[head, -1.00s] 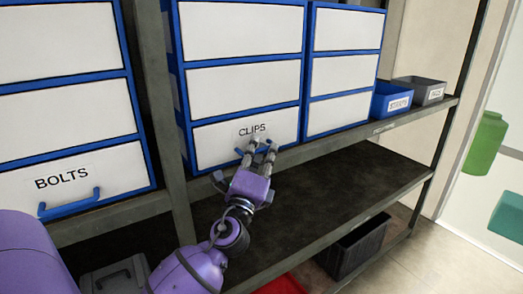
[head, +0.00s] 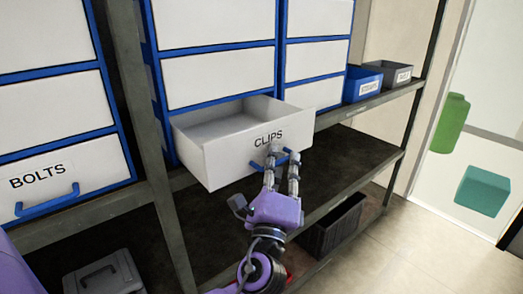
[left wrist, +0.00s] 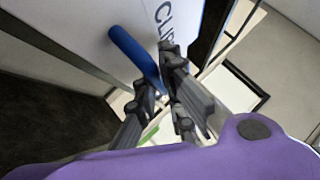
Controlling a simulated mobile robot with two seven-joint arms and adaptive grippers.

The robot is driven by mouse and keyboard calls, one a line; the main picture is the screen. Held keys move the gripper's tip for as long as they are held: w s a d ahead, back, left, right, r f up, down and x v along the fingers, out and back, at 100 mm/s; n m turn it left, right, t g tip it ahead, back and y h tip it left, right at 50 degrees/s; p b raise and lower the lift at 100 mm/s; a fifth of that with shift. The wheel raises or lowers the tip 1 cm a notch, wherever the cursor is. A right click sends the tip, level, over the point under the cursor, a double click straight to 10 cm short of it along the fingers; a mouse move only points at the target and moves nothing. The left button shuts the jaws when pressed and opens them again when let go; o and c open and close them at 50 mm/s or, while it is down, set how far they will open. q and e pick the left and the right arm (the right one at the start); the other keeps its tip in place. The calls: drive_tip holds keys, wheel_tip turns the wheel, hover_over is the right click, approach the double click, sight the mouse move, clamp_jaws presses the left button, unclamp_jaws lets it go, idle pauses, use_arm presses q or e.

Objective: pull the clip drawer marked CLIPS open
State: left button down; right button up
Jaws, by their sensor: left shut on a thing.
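The clip drawer (head: 232,160), white and marked CLIPS, stands well out of its blue-framed cabinet at the middle of the head view. Its inside shows and looks empty where I can see in. A blue handle (head: 259,164) is on its front; it also shows in the left wrist view (left wrist: 133,52). My left gripper (head: 281,164) is shut on the handle, with its fingers at the handle's right part. In the left wrist view the fingertips (left wrist: 163,72) close at the handle's end, and part of the CLIPS label shows. My right gripper is not in view.
The closed drawer marked BOLTS (head: 60,180) is at the left, beyond a shelf post (head: 140,120). A blue bin (head: 362,84) and a grey bin (head: 397,75) stand on the shelf at the right. The lower shelf holds a grey case (head: 103,276) and a black crate (head: 333,227).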

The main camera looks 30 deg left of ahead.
use_arm(q)
drive_tip(key=d, duration=0.1)
drive_tip(key=s+d, duration=0.1)
drive_tip(key=d, duration=0.1)
drive_tip(key=shift+s+d, duration=0.1)
drive_tip(key=shift+s, duration=0.05)
drive_tip(key=c, duration=2.1)
unclamp_jaws()
drive_tip(key=shift+s, duration=0.1)
drive_tip(key=v, duration=1.2)
